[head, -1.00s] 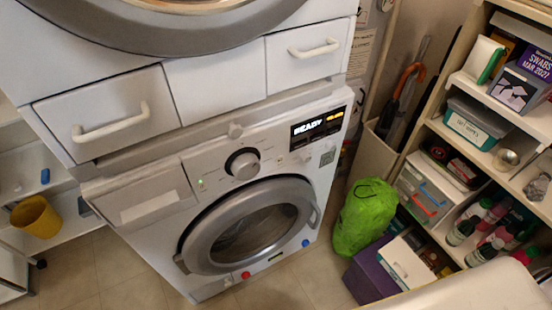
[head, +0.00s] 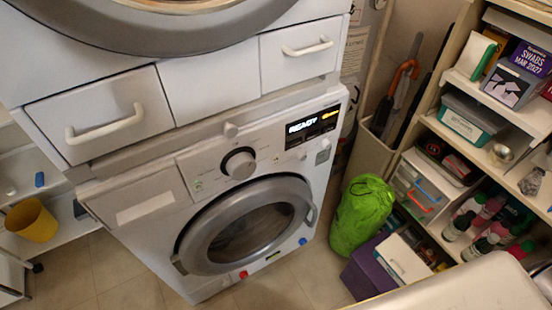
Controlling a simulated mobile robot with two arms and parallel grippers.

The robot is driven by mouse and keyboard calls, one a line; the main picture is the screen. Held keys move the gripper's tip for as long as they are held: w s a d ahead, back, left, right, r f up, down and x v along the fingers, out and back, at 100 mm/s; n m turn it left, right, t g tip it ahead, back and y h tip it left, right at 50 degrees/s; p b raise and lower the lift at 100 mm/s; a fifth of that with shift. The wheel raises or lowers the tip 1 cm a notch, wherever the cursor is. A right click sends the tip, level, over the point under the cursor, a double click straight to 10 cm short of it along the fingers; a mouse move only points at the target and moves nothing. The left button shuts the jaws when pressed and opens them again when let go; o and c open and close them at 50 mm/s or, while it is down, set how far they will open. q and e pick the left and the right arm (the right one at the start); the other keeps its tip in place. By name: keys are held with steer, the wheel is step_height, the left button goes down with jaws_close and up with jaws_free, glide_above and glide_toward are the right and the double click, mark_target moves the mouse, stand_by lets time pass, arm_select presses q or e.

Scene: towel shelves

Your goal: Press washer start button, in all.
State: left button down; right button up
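The white washer (head: 215,215) stands below a second machine, with its round grey door (head: 248,225) shut. Its dark display (head: 313,127) reads "READY" with orange marks beside it. A black and silver knob (head: 239,164) sits left of the display. Small buttons (head: 322,157) lie under the display; their labels are too small to read, so I cannot tell which is the start button. A red dot (head: 244,275) and a blue dot (head: 303,241) sit low on the front. Neither gripper is in view.
Two drawers with white handles (head: 105,123) are above the washer. A green bag (head: 362,215) and a purple box (head: 365,270) stand to its right, beside shelves (head: 430,120) of bottles and boxes. A yellow bucket (head: 33,220) is at left. Tiled floor (head: 115,270) shows in front.

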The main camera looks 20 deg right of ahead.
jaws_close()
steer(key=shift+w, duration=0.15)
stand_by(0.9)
